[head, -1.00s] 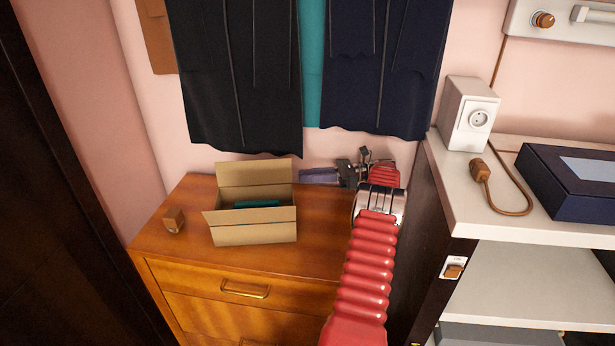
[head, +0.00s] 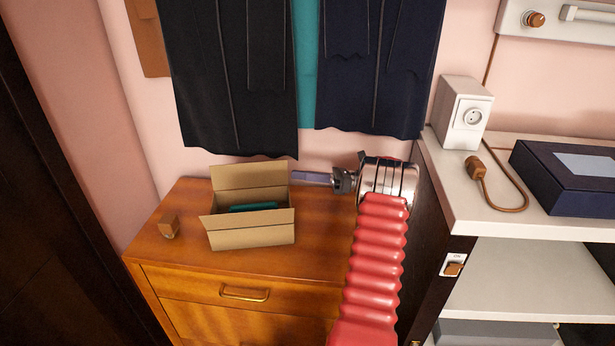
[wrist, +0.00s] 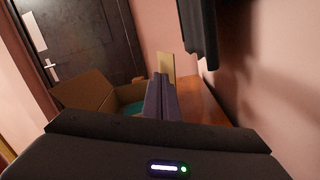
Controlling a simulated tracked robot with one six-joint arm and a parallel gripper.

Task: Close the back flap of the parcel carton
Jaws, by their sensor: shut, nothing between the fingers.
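The open parcel carton (head: 253,237) stands on the wooden cabinet, with something teal (head: 254,207) inside. Its back flap (head: 249,175) stands up at the rear edge, leaning slightly back. In the wrist view the carton (wrist: 82,92) is at left, and a tan strip (wrist: 165,64), apparently the back flap seen nearly edge-on, rises beyond my fingertips. My gripper (head: 300,177) is shut and empty, its purple-grey fingers pointing left, just right of the back flap. The fingers (wrist: 162,96) lie together in the wrist view. Whether they touch the flap I cannot tell.
A small wooden block (head: 168,227) stands left of the carton. Dark garments (head: 235,80) hang on the wall just above and behind the carton. A white shelf unit (head: 480,225) borders the cabinet at right. The cabinet top (head: 320,240) is clear right of the carton.

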